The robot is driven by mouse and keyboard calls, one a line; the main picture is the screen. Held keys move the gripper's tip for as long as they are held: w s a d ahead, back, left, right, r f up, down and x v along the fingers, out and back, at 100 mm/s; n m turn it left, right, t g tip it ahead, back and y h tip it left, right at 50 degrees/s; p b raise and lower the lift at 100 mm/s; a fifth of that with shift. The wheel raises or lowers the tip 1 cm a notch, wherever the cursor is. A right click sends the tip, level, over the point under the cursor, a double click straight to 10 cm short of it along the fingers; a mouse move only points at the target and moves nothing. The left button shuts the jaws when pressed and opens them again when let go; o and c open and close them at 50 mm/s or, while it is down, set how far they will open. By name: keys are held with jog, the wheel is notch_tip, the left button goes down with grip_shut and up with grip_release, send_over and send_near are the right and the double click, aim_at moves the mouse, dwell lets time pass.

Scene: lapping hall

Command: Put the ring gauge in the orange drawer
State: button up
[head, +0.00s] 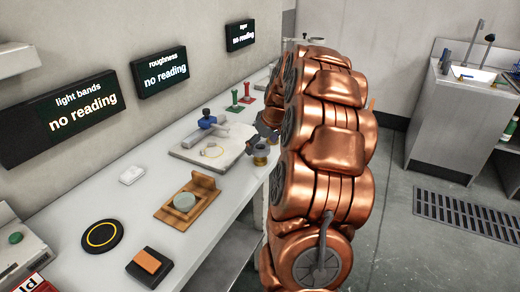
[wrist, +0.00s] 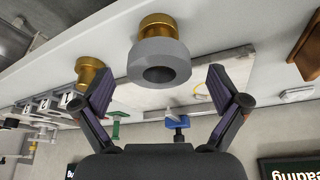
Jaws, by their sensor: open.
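A thick grey ring with a dark hole, which looks like the ring gauge (wrist: 160,68), shows in the wrist view between and beyond my gripper's fingertips. A brass post (wrist: 158,24) shows right behind it; I cannot tell whether the ring sits on the post. My gripper (wrist: 158,80) is open, with a finger to each side of the ring and no clear contact. In the head view my gripper (head: 266,136) is over the bench's right edge, largely hidden by my copper arm, with a brass piece (head: 260,160) just below it. No orange drawer is visible in either view.
The bench (head: 130,205) holds a pale plate (head: 185,150) with a blue-topped tool, green and red stands, a wooden holder (head: 203,184) with a glass disc, a black disc (head: 102,236) and an orange-topped black block (head: 148,263). Another brass post (wrist: 90,72) stands near my left-hand finger.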

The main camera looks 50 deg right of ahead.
jog(key=c, duration=1.4)
